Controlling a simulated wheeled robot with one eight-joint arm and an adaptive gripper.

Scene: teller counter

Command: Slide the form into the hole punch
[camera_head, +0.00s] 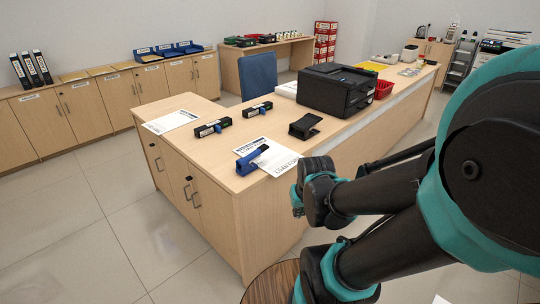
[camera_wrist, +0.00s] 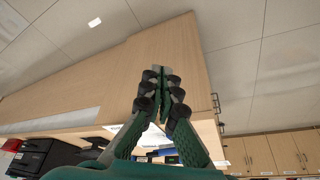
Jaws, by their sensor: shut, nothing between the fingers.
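A white printed form (camera_head: 277,160) lies near the front edge of the counter, at its left part. A blue device (camera_head: 251,157) sits at the form's left edge, its long blue lever slanting over the paper; how far the paper reaches under it I cannot tell. A black punch-like device (camera_head: 305,126) stands behind the form. Which of the two is the hole punch is not clear. My gripper (camera_head: 298,202) is shut and empty, just in front of the counter, right of and below the form in the picture. In the wrist view my gripper's fingers (camera_wrist: 160,76) are together; white and blue patches show behind them.
The wooden counter (camera_head: 197,165) carries two black label holders (camera_head: 213,127), another paper (camera_head: 171,121), a black printer (camera_head: 337,88) and a red basket (camera_head: 383,89). A blue chair (camera_head: 259,76) stands behind. The floor (camera_head: 95,220) at the left is clear.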

